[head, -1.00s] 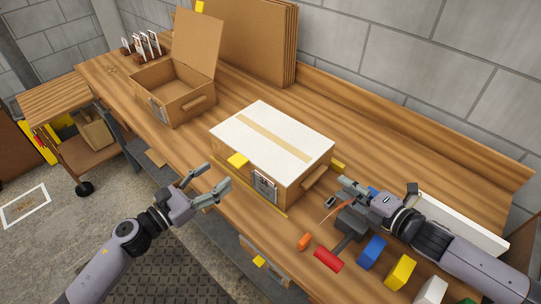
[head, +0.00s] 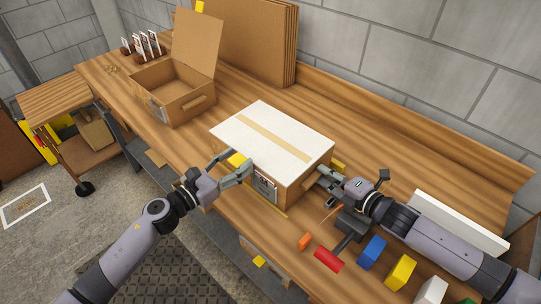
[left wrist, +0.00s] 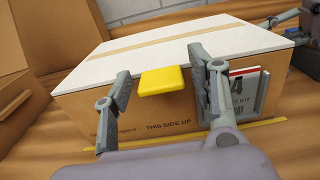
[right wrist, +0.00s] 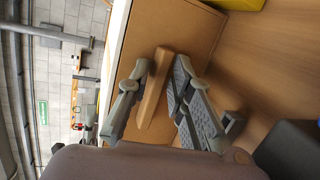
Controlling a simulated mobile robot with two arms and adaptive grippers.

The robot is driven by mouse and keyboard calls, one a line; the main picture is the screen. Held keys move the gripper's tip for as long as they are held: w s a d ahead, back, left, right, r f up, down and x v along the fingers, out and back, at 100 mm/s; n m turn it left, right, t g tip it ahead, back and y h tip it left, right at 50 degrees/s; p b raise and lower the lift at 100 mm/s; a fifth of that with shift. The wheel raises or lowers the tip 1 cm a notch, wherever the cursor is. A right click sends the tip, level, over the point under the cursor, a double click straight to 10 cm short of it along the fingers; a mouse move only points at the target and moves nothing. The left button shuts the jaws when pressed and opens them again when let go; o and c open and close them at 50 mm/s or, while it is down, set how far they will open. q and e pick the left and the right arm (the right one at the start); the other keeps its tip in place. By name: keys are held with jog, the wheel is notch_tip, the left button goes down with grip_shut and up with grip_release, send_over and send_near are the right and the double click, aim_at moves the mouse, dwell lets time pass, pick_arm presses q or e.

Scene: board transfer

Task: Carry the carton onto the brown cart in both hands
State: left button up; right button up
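The carton (head: 232,128) is a cardboard box with a white top and a tan tape strip, on the workbench. It has a yellow tab (left wrist: 163,81) on its front and a brown bar handle (right wrist: 155,88) on its end. My left gripper (head: 240,165) is open at the front, its fingers either side of the yellow tab with gaps. My right gripper (head: 325,186) is open at the right end, its fingers either side of the bar handle without visibly clamping it. The brown cart (head: 55,100) with a wooden top stands at the far left.
An open cardboard box (head: 172,100) stands on the bench (head: 330,95) left of the carton. Flat cardboard sheets (head: 245,40) lean behind. A dark mallet (head: 352,225) and several coloured blocks lie near the right arm. The cart's top looks bare.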

pick_arm(q)
jog(key=c, duration=0.4)
pick_arm(e)
grip_shut()
pick_arm(q)
grip_shut()
pick_arm(e)
jog(key=shift+r, duration=0.1)
pick_arm(q)
jog(key=shift+r, duration=0.15)
pick_arm(e)
jog(key=shift+r, duration=0.1)
